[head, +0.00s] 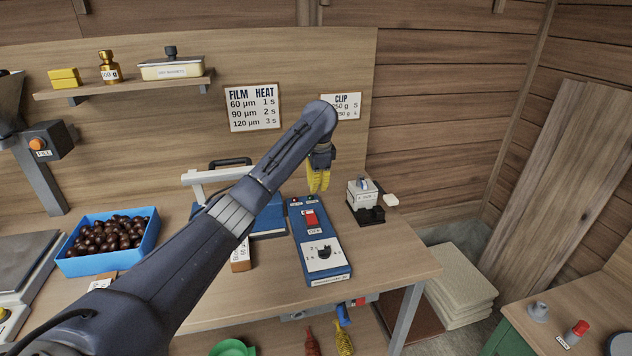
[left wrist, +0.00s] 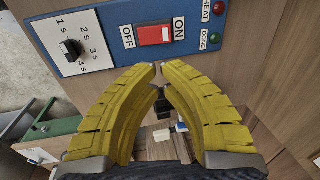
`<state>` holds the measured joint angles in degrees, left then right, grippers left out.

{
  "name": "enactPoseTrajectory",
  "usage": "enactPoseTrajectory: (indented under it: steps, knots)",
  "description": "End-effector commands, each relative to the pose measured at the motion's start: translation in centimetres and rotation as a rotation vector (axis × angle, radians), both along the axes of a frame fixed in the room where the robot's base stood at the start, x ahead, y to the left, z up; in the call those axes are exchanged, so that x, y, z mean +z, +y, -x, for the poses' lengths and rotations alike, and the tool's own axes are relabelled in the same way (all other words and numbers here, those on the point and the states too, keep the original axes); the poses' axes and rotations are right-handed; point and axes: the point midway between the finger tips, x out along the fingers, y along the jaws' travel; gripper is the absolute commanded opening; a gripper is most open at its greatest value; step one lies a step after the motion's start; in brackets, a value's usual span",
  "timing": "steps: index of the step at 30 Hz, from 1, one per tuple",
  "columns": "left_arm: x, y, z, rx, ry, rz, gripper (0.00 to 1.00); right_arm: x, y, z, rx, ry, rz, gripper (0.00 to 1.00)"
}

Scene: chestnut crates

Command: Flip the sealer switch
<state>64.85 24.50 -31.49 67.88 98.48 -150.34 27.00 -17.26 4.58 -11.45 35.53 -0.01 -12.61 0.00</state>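The sealer's blue control box (head: 320,255) lies on the bench in the head view. It carries a red rocker switch (head: 311,217), labelled OFF at its near end, and a timer dial (head: 324,250). In the left wrist view the switch (left wrist: 154,35) sits between the OFF and ON labels, near the red HEAT and green DONE lamps. I cannot tell which way it is tipped. My left gripper (head: 319,188) points down above the far end of the box, apart from the switch. Its yellow fingertips (left wrist: 160,66) are together with nothing between them. My right gripper is out of view.
A blue crate of chestnuts (head: 72,264) stands left on the bench. The blue and white sealer (head: 268,221) is left of the control box, partly behind my left arm. A small white device on a black base (head: 362,193) stands close on the right. The bench's front right corner is clear.

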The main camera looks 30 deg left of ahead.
Motion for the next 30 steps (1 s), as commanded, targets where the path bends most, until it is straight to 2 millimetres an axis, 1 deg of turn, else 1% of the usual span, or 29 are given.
enactPoseTrajectory:
  steps: [1, 7, 19, 20, 21, 30]
  knots:
    - [0.6, 0.0, 0.0, 0.001, -0.003, -0.002, 0.0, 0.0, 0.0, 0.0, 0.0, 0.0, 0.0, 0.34]
    - [1.5, -0.1, 0.2, 0.001, 0.0, -0.001, 0.0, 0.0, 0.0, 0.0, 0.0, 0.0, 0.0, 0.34]
    - [1.8, -0.1, 0.2, 0.001, 0.001, -0.001, 0.0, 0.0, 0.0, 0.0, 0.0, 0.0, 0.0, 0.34]
    - [1.8, -0.1, 0.2, 0.001, 0.001, -0.001, 0.03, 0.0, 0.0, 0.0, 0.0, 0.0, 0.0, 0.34]
    - [1.8, -0.1, 0.2, 0.001, 0.001, -0.001, 0.0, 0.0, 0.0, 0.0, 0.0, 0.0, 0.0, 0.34]
    - [2.6, 0.6, -0.2, 0.001, -0.004, -0.003, 0.0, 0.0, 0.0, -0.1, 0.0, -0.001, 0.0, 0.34]
